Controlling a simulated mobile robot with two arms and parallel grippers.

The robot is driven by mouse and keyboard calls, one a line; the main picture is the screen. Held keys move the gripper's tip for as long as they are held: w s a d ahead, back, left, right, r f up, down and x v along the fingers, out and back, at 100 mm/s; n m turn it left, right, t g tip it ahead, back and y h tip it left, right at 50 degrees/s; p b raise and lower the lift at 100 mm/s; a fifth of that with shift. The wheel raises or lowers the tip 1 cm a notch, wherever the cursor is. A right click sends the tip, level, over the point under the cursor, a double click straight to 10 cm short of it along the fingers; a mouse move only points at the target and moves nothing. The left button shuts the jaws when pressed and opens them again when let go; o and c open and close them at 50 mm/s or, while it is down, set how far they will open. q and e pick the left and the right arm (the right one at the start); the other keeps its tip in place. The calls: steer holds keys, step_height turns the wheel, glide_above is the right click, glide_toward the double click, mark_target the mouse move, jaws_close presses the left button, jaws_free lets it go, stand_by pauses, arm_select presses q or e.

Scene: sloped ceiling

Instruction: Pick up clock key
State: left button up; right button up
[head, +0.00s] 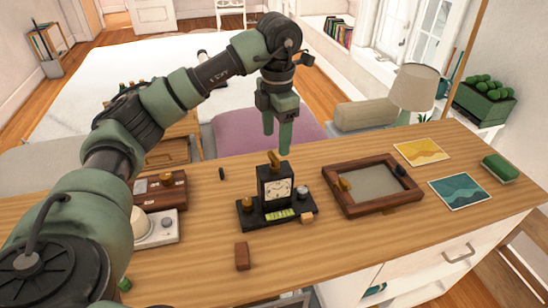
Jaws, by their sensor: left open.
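A black desk clock (277,193) with a pale square dial stands upright on a dark base in the middle of the wooden counter. A small brass-coloured piece (274,160) is at its top; it may be the clock key, but it is too small to be sure. Another brass-coloured piece (343,185) lies at the left side of a wooden frame. My left gripper (277,145) is open, pointing down, just above or behind the top of the clock, with nothing visible between its fingers. My right gripper is out of view.
The wooden-framed tray (373,208) lies right of the clock. A small brown block (242,256) is in front, and a brown case (163,192) is at left. Two cards, a green brush (500,168) and a lamp (412,90) are at right. Bare counter lies front right.

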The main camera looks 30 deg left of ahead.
mark_target(274, 155)
arm_select(q)
steer(key=f+p, duration=0.1)
steer(key=f, duration=0.1)
steer(key=s+f+p, duration=0.1)
steer(key=f, duration=0.1)
steer(key=shift+a+f, duration=0.1)
steer(key=shift+f, duration=0.2)
steer(key=shift+w+f, duration=0.1)
steer(key=shift+f, duration=0.55)
jaws_close()
steer(key=shift+r, duration=0.15)
